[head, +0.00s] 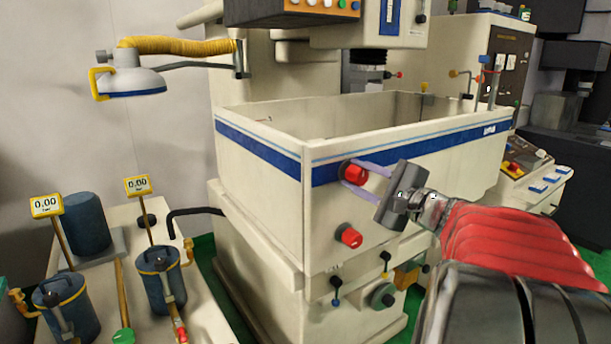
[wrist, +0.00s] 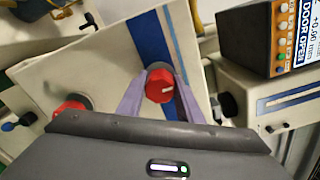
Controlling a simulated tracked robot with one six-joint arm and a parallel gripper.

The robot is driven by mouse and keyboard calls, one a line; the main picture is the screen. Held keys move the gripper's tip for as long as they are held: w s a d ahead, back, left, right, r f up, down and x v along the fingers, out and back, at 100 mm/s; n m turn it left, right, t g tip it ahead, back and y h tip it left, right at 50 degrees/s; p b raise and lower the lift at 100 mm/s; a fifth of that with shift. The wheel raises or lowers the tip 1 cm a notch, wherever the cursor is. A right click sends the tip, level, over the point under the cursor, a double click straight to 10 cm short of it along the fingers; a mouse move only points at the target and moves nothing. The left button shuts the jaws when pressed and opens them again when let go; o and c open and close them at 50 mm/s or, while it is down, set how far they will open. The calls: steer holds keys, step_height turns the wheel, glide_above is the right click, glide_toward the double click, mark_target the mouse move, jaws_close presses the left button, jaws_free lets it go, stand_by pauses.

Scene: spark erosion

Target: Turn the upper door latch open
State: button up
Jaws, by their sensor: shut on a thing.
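The upper door latch (head: 355,172) is a red knob with a white mark, on the tank's front wall at the blue stripe. It also shows in the wrist view (wrist: 160,87), between the two purple fingers. My gripper (head: 350,172) is at this knob, its fingers on either side of it and shut on it. It also shows in the wrist view (wrist: 158,88). A second, lower red knob (head: 348,236) sits below on the same wall and shows partly in the wrist view (wrist: 70,109). My gripper's dark body hides part of the wall.
The cream tank (head: 400,145) fills the middle. Small valves (head: 336,288) stick out below the lower knob. Blue canisters with yellow gauges (head: 137,186) stand on a bench at left. A control panel (head: 525,160) stands at right. In the wrist view a display (wrist: 292,35) reads DOOR OPEN.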

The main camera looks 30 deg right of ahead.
steer(key=shift+f, duration=0.25)
steer(key=o, duration=1)
steer(key=shift+r, duration=0.15)
steer(key=shift+o, duration=0.2)
steer(key=s, duration=1.3)
steer(key=shift+s+d, duration=0.2)
steer(key=shift+s, duration=0.2)
